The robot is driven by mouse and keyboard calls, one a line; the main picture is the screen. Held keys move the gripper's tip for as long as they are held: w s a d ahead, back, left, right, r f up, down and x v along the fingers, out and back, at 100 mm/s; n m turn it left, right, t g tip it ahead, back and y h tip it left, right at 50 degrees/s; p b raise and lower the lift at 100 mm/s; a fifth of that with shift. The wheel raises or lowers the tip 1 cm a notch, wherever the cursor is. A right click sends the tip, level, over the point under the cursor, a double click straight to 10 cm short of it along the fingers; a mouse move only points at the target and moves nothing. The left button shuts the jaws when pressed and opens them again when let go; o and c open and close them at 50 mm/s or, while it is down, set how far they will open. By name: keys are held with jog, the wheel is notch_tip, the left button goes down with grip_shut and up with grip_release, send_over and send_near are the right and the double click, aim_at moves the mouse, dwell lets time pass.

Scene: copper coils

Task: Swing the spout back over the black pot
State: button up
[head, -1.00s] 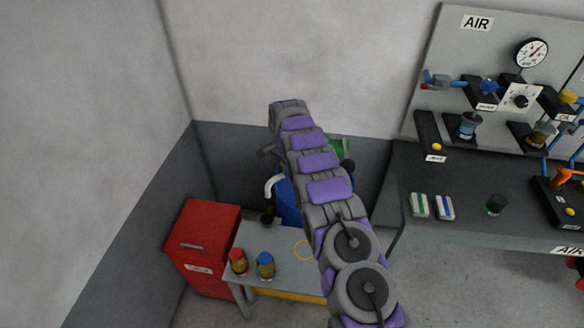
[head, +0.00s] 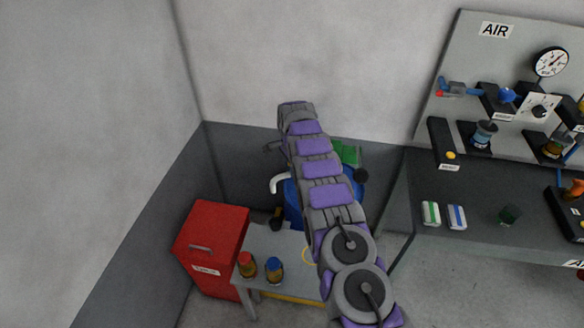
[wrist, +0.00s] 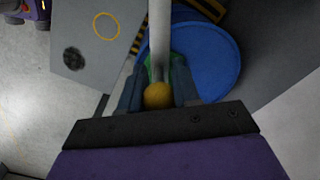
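The spout is a white pipe; its bent end (head: 279,184) shows left of my arm in the head view. In the wrist view the pipe (wrist: 160,35) runs down from the top edge between the fingers of my gripper (wrist: 159,82). A yellow ball (wrist: 158,95) sits between the fingers near the palm. The fingers flank it closely; whether they press on it is unclear. A small black object (head: 277,219), possibly the black pot, stands at the table's back edge below the spout end. My arm hides my gripper in the head view.
A blue drum (head: 292,207) stands behind the grey table (head: 262,240). The table holds two capped jars (head: 246,265) and a yellow ring (wrist: 106,26). A red cabinet (head: 213,240) stands left. A dark workbench (head: 465,185) is at right.

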jog(key=o, duration=0.4)
jog(key=shift+w+a, duration=0.2)
jog(key=shift+o, duration=0.2)
jog(key=shift+r, duration=0.1)
notch_tip(320, 180, up, 17)
jog(key=p, duration=0.8)
jog(key=shift+a, duration=0.15)
jog(key=shift+w, duration=0.1)
jog(key=shift+r, duration=0.15)
